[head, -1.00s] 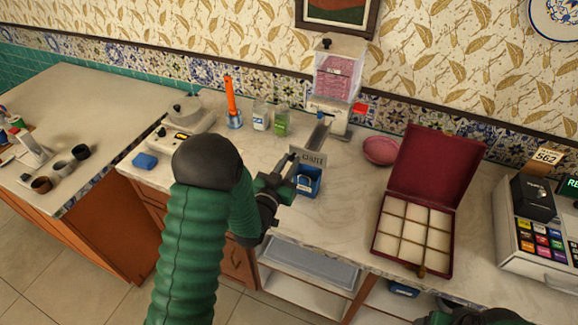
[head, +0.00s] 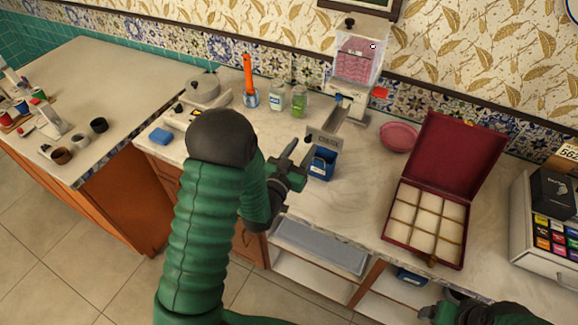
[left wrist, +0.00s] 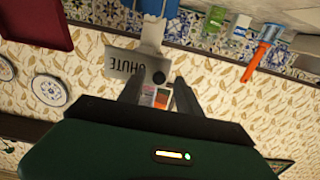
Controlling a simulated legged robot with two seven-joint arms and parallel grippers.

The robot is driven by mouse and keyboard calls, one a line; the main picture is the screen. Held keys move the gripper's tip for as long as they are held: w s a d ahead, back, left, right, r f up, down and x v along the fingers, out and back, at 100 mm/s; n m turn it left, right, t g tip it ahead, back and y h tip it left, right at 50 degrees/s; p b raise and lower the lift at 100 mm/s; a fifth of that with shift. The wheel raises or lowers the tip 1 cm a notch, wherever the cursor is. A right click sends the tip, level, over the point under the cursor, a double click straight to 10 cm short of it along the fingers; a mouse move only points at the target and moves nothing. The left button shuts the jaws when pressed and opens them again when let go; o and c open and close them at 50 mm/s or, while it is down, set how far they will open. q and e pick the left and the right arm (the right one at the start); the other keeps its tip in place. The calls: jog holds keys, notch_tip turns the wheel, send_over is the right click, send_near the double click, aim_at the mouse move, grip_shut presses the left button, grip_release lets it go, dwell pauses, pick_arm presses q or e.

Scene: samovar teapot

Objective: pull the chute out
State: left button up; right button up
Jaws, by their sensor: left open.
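The chute (head: 340,117) is a narrow grey metal channel that slopes down from the clear dispenser. At its front end is a grey plate (head: 323,141) lettered CHUTE. The plate shows upside down in the left wrist view (left wrist: 125,67), just beyond the fingers and a little left of them. My left gripper (head: 299,152) is open and empty, just left of and slightly below the plate in the head view. I cannot tell whether a finger touches it. A blue box (head: 322,164) stands under the plate. My right gripper (head: 438,312) shows partly at the bottom edge; its jaws are unclear.
The dispenser (head: 355,70) holds pink pieces and stands against the tiled wall. A pink bowl (head: 398,137) and an open red compartment box (head: 427,215) are to the right. Jars (head: 299,103) and an orange-handled tool (head: 249,80) stand behind left. Counter before the blue box is clear.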

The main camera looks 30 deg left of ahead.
pick_arm(q)
jog(key=s+p, duration=1)
jog(key=s, duration=0.5)
jog(key=shift+s+d, duration=0.15)
jog(key=shift+d, duration=0.2)
jog(key=shift+d, duration=0.15)
